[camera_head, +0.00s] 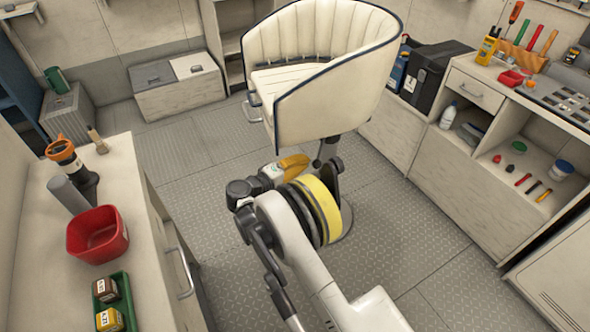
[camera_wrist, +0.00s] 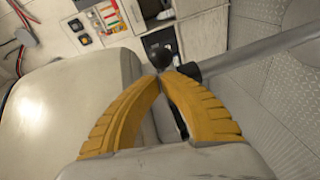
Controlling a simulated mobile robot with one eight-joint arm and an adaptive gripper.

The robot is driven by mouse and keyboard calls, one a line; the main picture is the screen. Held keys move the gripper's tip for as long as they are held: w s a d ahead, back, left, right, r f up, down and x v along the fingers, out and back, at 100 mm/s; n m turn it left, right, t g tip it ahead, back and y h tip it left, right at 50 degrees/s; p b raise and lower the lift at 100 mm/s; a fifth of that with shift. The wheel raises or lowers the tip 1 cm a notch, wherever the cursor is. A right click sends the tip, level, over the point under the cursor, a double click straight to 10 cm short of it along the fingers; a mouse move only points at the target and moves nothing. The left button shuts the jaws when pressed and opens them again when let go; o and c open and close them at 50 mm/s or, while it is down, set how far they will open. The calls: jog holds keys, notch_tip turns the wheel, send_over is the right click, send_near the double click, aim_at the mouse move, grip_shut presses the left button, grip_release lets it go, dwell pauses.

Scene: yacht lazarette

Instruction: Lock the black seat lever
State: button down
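The cream seat (camera_head: 325,70) stands on a pedestal in the head view. In the wrist view a cream surface (camera_wrist: 60,110) fills the left side and a grey tube (camera_wrist: 260,52) with a dark collar runs in from the right. The black seat lever (camera_wrist: 161,44) shows as a round black knob just beyond my fingertips; whether they touch it I cannot tell. My gripper (camera_wrist: 163,78) has its yellow fingertips almost together, with nothing clearly held between them. In the head view my gripper (camera_head: 293,165) is below the seat, left of the pedestal, partly hidden by my arm.
A left counter (camera_head: 135,190) holds a red bowl (camera_head: 97,236) and a green tray (camera_head: 122,284). The right workbench (camera_head: 470,110) carries tools and a black case (camera_head: 432,75). Floor boxes (camera_head: 180,85) stand at the back. The floor (camera_head: 205,165) left of the seat is clear.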

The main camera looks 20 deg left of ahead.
jog(key=shift+w+d, duration=0.15)
jog(key=shift+w, duration=0.15)
